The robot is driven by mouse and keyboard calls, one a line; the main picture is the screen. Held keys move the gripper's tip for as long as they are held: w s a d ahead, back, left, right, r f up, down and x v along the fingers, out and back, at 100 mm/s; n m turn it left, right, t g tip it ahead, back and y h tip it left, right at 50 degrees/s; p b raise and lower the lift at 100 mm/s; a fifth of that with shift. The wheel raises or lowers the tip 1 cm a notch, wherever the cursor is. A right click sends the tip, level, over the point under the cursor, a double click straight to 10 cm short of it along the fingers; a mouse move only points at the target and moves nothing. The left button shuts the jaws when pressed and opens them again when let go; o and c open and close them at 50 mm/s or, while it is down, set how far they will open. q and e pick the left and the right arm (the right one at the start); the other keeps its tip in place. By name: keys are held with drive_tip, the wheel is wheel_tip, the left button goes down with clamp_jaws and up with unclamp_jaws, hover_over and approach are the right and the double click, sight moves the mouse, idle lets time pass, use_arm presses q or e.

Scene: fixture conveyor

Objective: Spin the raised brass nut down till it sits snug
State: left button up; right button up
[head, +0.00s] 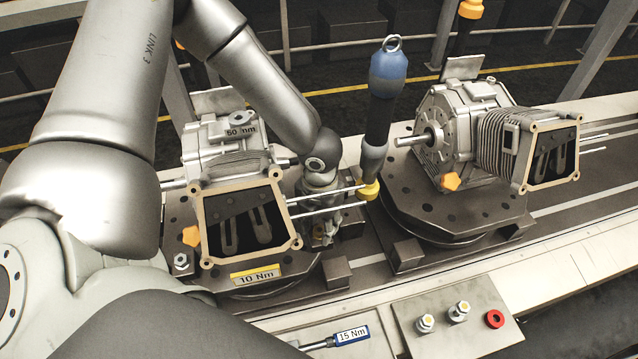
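I cannot make out a brass nut for certain. The left gearbox unit (215,155) has an open tan-framed housing (203,225) facing me, with thin rods reaching right from it. An orange-yellow lobed knob (190,237) is at the frame's left side, and a silver nut on a stud (181,260) is at the fixture's left corner. My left gripper (322,238) points down just right of the frame, behind the rods. Its fingertips are partly hidden and small, so I cannot tell whether it is open or shut. My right gripper is not in view.
A blue and black tool with a yellow tip (378,110) hangs right of my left gripper. A second gearbox (465,120) stands on a round fixture at right. A 15 Nm screwdriver (352,335) lies in front, beside a panel (440,345) with buttons.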

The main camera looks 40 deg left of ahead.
use_arm(q)
drive_tip(key=n+b, duration=0.1)
drive_tip(key=n, duration=0.2)
drive_tip(key=shift+f+n, duration=0.15)
drive_tip(key=shift+n, duration=0.15)
drive_tip(key=shift+n+b, duration=0.35)
drive_tip(key=shift+n, duration=0.45)
drive_tip(key=shift+r, duration=0.2)
